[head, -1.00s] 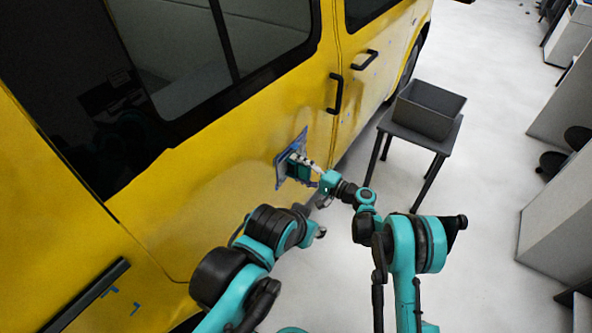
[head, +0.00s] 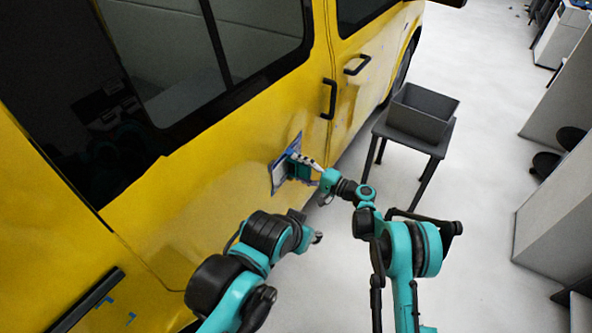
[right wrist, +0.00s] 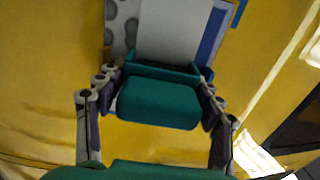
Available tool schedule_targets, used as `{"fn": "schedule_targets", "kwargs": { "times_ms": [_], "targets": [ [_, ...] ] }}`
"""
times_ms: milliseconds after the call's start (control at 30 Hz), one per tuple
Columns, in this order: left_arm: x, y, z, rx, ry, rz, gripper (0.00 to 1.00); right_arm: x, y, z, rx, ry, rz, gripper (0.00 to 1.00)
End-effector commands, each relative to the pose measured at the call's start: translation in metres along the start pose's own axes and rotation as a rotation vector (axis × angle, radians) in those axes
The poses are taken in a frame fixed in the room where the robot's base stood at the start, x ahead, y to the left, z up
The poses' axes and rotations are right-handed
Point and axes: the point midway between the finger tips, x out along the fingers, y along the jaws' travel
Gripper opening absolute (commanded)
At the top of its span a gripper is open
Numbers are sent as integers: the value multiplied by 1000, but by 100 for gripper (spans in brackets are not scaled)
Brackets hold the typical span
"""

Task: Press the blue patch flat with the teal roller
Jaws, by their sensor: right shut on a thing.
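The blue patch (head: 279,172) is on the yellow van door (head: 235,150), tilted in the head view, with a blue border and a pale middle. In the right wrist view the patch (right wrist: 175,35) shows a pale middle, a blue strip on its right and grey spots on its left. The teal roller (right wrist: 160,100) sits between the fingers of my right gripper (head: 308,172), which is shut on it. The roller is at the patch's near side and covers part of it; whether it touches cannot be told. My left gripper (head: 314,238) is lower, apart from the door; its fingers are unclear.
A grey bin (head: 422,112) stands on a small dark table (head: 440,145) right of the van. Black door handles (head: 328,98) stick out near the patch. Pale floor is clear between the table and the grey cabinets (head: 560,190) at right.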

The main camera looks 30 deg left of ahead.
Motion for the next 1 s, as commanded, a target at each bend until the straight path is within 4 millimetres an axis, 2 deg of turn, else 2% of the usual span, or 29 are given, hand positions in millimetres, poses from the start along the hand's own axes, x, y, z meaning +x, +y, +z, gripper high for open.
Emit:
{"fn": "schedule_targets", "kwargs": {
  "times_ms": [333,700,1000],
  "targets": [
    [0,0,0,0,0,0,40,0,0,-1,0,-1,0,44],
    [0,0,0,0,0,0,40,1,0,-21,0,-1,0,44],
    [0,0,0,0,0,0,40,1,0,-21,0,-1,0,44]
  ]
}}
